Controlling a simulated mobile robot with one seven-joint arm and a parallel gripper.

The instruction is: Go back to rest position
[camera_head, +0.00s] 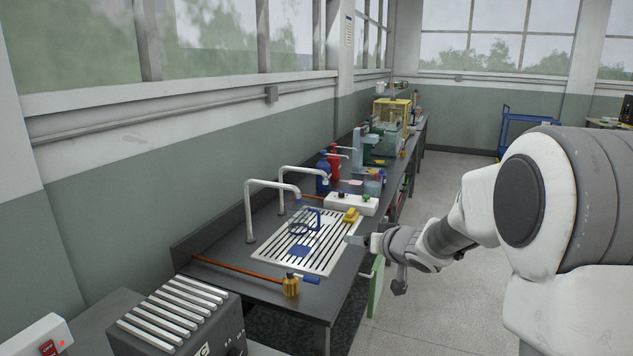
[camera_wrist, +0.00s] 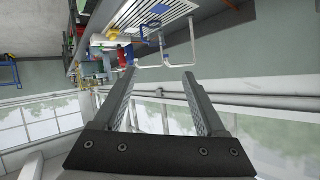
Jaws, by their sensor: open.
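My arm reaches in from the right in the head view, and my gripper (camera_head: 360,241) is beside the right edge of the white slatted drain board (camera_head: 326,258). In the wrist view, my gripper's two fingers (camera_wrist: 163,82) stand apart with nothing between them. The wrist picture is turned over, with the bench at the top and the windows at the bottom. I cannot tell from these views whether the gripper touches the board.
The grey bench (camera_head: 222,248) runs along the wall. Two white taps (camera_head: 249,215) rise behind the board. A clear jug (camera_head: 303,221), a blue pad (camera_head: 299,251) and a yellow block (camera_head: 351,215) are on the board. Bottles stand farther back. Open floor (camera_head: 430,190) lies to the right.

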